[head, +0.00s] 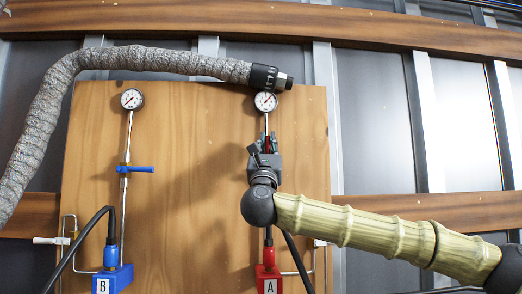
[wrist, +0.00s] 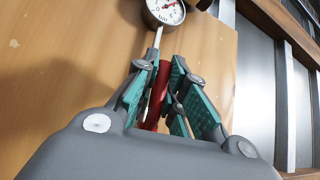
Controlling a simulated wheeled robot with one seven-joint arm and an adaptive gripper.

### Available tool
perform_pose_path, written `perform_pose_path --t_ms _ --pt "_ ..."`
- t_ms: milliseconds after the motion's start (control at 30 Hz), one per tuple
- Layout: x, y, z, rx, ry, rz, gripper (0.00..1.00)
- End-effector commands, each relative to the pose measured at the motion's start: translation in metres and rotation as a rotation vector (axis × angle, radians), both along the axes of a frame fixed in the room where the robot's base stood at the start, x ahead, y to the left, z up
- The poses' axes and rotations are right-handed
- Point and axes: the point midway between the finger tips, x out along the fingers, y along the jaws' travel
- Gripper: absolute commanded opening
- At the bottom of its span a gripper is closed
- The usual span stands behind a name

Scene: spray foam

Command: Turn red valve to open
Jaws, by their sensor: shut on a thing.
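The red valve (wrist: 157,95) shows in the wrist view as a long red piece between the fingers, roughly in line with the thin metal pipe above it. My gripper (wrist: 160,78) is closed around it, with teal pads on both sides. In the head view my gripper (head: 265,160) is at the right-hand pipe, below the right gauge (head: 265,102), and covers most of the valve. Only a small red bit shows above the gripper there. The gauge also shows in the wrist view (wrist: 165,9).
A blue valve handle (head: 135,169) sits crosswise on the left pipe, under the left gauge (head: 132,99). Below are the blue block B (head: 112,278) and the red block A (head: 268,281), with black hoses. A thick grey wrapped hose (head: 45,120) arches over the wooden board (head: 190,240).

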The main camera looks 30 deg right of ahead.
Motion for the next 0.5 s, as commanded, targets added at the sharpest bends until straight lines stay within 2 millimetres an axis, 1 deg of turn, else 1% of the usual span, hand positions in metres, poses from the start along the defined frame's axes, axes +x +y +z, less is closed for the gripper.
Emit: perform_pose_path --t_ms 367,400,467,500 --pt "-0.0009 -0.0026 0.0010 0.006 -0.002 -0.002 0.00" --pt "-0.0009 -0.0027 0.0010 0.007 -0.003 -0.003 0.16" --pt "-0.0009 -0.0026 0.0010 0.006 -0.002 -0.002 0.27" --pt "-0.0008 -0.0026 0.0010 0.006 -0.002 -0.002 0.34"
